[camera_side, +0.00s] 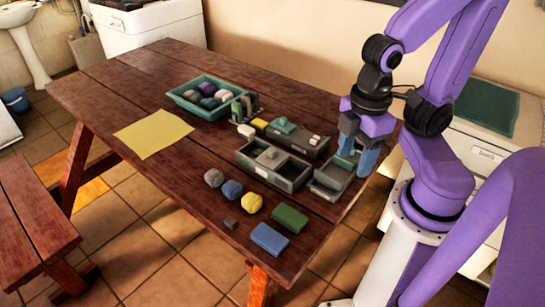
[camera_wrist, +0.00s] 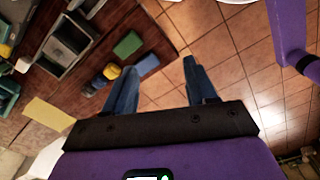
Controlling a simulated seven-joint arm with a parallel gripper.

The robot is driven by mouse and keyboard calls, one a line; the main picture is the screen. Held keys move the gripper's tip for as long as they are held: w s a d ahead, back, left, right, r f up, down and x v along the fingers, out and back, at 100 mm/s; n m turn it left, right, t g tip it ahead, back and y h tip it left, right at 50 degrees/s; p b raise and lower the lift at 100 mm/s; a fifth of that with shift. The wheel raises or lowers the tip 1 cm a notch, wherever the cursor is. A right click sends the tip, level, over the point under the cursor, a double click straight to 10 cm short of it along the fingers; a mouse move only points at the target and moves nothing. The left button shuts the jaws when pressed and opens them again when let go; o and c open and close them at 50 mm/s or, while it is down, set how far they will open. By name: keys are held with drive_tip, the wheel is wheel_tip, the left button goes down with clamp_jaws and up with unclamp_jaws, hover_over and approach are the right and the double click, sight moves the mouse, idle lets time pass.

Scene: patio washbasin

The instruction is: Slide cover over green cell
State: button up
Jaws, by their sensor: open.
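A dark grey two-part box (camera_side: 246,165) stands on the table in the side view. A grey cover with a knob (camera_side: 270,154) lies over its left or middle part, and an open compartment (camera_side: 290,168) shows to the right. The box also appears at upper left in the wrist view (camera_wrist: 66,47). I cannot make out a green cell floor; a green patch shows on another grey box (camera_side: 298,138) behind it. My gripper (camera_side: 358,160) is open and empty, with blue fingers pointing down right of the boxes. In the wrist view its fingers (camera_wrist: 152,66) are spread apart over the table edge and floor.
A small open grey tray (camera_side: 331,186) stands just beside my gripper. A teal basket (camera_side: 190,107) and yellow cloth (camera_side: 153,134) are farther left.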

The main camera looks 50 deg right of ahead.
drive_tip(key=shift+w, duration=0.1)
drive_tip(key=shift+c, duration=0.7)
drive_tip(key=m, duration=1.3)
hover_over(272, 150)
wheel_tip(272, 150, down, 6)
wheel_tip(272, 150, down, 17)
